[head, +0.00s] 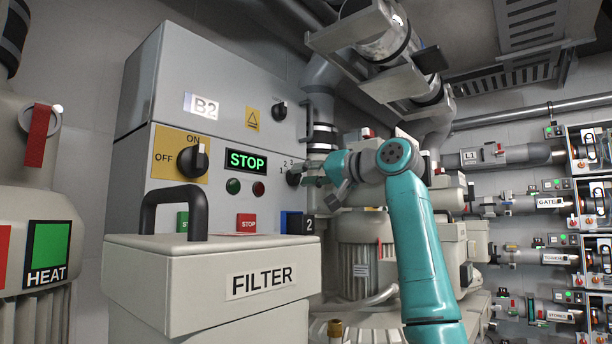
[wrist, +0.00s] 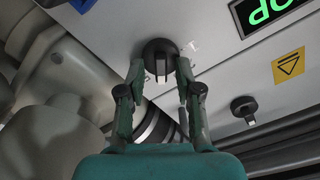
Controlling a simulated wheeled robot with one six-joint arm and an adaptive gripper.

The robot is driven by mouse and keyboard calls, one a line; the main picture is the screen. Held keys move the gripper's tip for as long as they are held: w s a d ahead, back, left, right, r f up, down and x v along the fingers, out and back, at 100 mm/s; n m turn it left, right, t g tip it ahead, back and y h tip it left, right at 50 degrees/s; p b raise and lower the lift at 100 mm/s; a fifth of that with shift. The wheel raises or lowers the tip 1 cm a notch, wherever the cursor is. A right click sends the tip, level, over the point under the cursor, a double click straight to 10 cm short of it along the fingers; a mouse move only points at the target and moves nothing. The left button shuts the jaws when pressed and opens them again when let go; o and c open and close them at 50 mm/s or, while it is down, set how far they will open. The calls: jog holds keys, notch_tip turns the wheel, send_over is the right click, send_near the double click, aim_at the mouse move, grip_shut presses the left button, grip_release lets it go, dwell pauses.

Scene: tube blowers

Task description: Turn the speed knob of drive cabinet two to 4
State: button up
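The grey cabinet marked B2 (head: 228,95) has a green STOP display (head: 246,160) and a blue plate with a 2 (head: 309,224). Its black speed knob (head: 293,178) is at the right of the front, with small numbers 1, 2 and 3 visible beside it. The head view shows my gripper (head: 312,170) right at the knob, partly covering its dial. In the wrist view my gripper (wrist: 160,68) is open, with one fingertip on either side of the round knob (wrist: 160,50). I cannot tell whether the fingertips touch it. The knob's exact setting is unclear.
A yellow ON/OFF switch (head: 181,155) and a small black knob (head: 280,110) are on the same cabinet. The FILTER box (head: 215,280) with a black handle (head: 176,205) stands in front. Pumps and pipes fill the right side.

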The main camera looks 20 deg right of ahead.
jog(key=v, duration=1.2)
dwell(0.6)
